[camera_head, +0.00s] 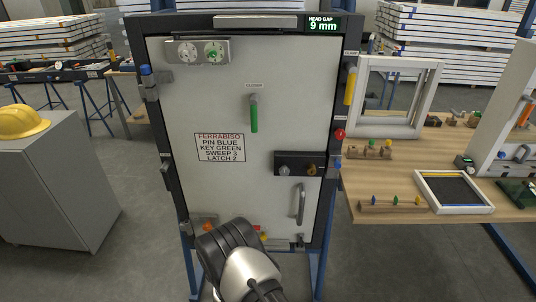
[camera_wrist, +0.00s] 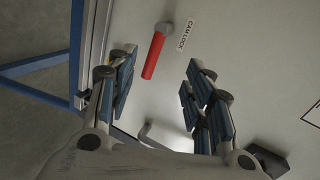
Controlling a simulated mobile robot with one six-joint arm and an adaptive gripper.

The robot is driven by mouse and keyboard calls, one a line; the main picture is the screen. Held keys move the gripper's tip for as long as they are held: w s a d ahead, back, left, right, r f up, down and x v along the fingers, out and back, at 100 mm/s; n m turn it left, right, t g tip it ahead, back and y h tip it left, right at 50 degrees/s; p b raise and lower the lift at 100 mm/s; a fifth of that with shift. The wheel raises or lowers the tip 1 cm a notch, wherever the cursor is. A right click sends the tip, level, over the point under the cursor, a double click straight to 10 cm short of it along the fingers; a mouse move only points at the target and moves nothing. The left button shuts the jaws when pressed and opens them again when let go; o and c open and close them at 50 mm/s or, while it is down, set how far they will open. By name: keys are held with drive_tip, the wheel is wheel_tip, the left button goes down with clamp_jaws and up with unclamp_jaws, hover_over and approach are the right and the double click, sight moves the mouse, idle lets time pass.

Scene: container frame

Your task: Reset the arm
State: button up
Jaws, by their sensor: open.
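My gripper (camera_wrist: 160,68) is open and empty in the wrist view, its two padded fingers standing apart. Between and beyond the fingertips is a red handle (camera_wrist: 153,55) on a pale panel, beside a CAM LOCK label (camera_wrist: 187,33). I cannot tell how far the fingers are from it. In the head view my arm's black and silver end stands at bottom centre, in front of the lower part of a framed grey door panel (camera_head: 215,180); the fingers are hidden there.
The door carries a green handle (camera_head: 254,114), a dark latch block (camera_head: 299,164) and a grey pull handle (camera_head: 300,204). A display (camera_head: 321,24) reads 9 mm. A wooden table (camera_head: 390,206) with small parts stands right, a grey cabinet (camera_head: 50,185) with a yellow helmet (camera_head: 22,121) left.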

drive_tip(key=w+r+n+g, duration=0.15)
drive_tip(key=w+r, duration=0.25)
drive_tip(key=r, duration=0.5)
drive_tip(key=s+d+r+n+g+y, duration=0.1)
drive_tip(key=s+d+r+n, duration=0.15)
drive_tip(key=r, duration=0.55)
drive_tip(key=s+d+r+n+g+y, duration=0.1)
drive_tip(key=s+d+r+n, duration=0.15)
drive_tip(key=r, duration=0.45)
drive_tip(key=s+d+r+n+g+y, duration=0.1)
drive_tip(key=s+d+r+n, duration=0.15)
drive_tip(key=r, duration=0.55)
drive_tip(key=s+d+r+n+g, duration=0.1)
drive_tip(key=s+d+r+n, duration=0.1)
drive_tip(key=s+d+r, duration=0.4)
drive_tip(key=s+d+r+n+g, duration=0.1)
drive_tip(key=s+d+r+n, duration=0.15)
drive_tip(key=s, duration=0.65)
drive_tip(key=s+d+n+g+h, duration=0.1)
drive_tip(key=s+d, duration=0.3)
drive_tip(key=s, duration=0.5)
drive_tip(key=s+d+n+g+h, duration=0.1)
drive_tip(key=s+d, duration=0.3)
drive_tip(key=s, duration=0.5)
drive_tip(key=shift+s+d+f+n+g+h, duration=0.3)
drive_tip(key=shift+f+n+g+h, duration=0.1)
drive_tip(key=shift+n, duration=0.45)
drive_tip(key=shift+r, duration=0.1)
